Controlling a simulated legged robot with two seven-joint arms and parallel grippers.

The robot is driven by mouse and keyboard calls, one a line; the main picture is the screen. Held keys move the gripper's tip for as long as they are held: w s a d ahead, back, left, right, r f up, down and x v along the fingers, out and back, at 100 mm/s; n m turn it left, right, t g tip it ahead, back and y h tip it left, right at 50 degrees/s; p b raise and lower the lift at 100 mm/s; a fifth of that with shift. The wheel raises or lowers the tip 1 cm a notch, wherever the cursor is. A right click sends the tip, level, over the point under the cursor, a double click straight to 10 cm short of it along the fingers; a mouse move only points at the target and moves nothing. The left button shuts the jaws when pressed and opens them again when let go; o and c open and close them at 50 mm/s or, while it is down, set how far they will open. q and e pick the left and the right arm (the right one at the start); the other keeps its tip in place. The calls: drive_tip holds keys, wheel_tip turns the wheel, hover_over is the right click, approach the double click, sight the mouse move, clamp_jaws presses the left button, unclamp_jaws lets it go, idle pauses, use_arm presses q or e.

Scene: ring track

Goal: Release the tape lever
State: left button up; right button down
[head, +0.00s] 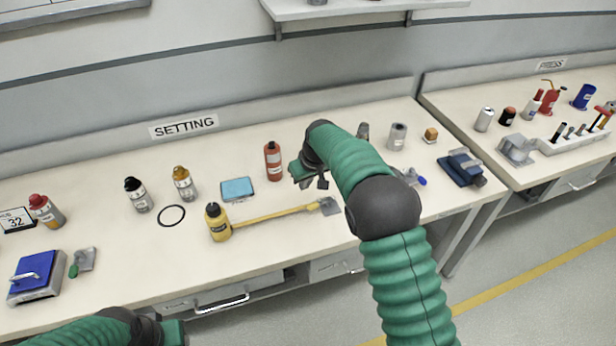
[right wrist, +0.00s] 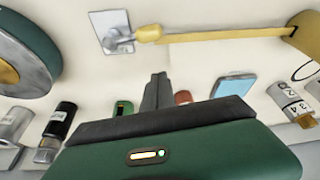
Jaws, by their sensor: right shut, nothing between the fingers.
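A yellow strip (head: 270,215), which looks like tape, runs across the bench from a yellow bottle-like body (head: 217,224) to a small grey plate (head: 331,207). In the right wrist view the plate (right wrist: 103,22) carries a grey fitting, and a yellow knob (right wrist: 150,33) sits where the strip (right wrist: 225,36) meets it. My right gripper (head: 322,183) is shut and empty, a little behind the plate and apart from it; its fingers (right wrist: 158,78) point toward the plate. My left gripper (head: 174,333) shows only its green body at the bottom edge; its fingers are hidden.
A red bottle (head: 272,161) and blue pad (head: 237,189) stand left of my right gripper. A grey cylinder (head: 397,137) and blue vise-like tool (head: 462,168) are to its right. The bench front by the strip is clear.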

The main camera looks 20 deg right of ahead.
drive_tip(key=shift+x, duration=1.2)
drive_tip(key=s, duration=0.3)
drive_tip(key=shift+s+d+f, duration=0.1)
drive_tip(key=shift+s+d, duration=0.3)
drive_tip(key=shift+s, duration=0.15)
drive_tip(key=shift+w, duration=0.1)
